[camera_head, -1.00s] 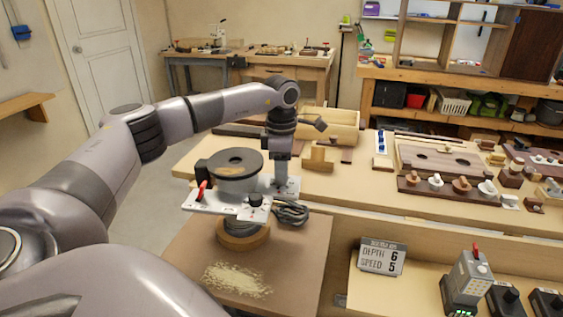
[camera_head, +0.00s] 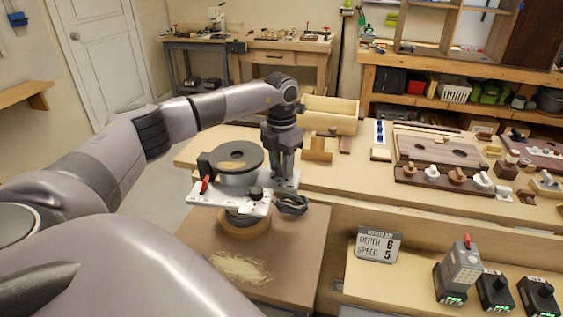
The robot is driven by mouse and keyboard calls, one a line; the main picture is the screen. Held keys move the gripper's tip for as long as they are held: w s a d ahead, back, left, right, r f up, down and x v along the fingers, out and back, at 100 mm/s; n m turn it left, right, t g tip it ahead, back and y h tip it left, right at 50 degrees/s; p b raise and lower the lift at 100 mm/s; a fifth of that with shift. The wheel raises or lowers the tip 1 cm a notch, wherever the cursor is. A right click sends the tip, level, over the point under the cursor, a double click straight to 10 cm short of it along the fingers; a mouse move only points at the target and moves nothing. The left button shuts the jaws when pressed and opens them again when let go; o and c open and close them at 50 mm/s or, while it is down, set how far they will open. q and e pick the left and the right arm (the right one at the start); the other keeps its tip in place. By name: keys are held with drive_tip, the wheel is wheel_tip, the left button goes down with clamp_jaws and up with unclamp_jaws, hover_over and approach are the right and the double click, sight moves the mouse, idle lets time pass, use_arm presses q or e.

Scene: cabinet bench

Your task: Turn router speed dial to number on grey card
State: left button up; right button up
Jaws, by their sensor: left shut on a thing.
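The grey card (camera_head: 375,246) stands at the right and reads DEPTH 6 and SPEED 5. The router (camera_head: 237,165) is a round grey body with a dark top on a light metal plate (camera_head: 215,198). A black knob (camera_head: 256,194) and a red lever (camera_head: 204,186) show on it. My left gripper (camera_head: 283,175) points straight down at the router's right rear, shut on a part there. I take this part for the speed dial; the fingers hide it, and its number cannot be read. My right gripper is out of view.
A coiled black cable (camera_head: 291,205) lies right of the router. Wood dust (camera_head: 240,267) covers part of the brown board. Several battery chargers (camera_head: 494,291) stand at the lower right. Wooden knobs and a tan box (camera_head: 330,114) are on the bench behind.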

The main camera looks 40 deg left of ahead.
use_arm(q)
drive_tip(key=shift+n, duration=0.8)
drive_tip(key=o, duration=1)
drive_tip(key=shift+o, duration=0.2)
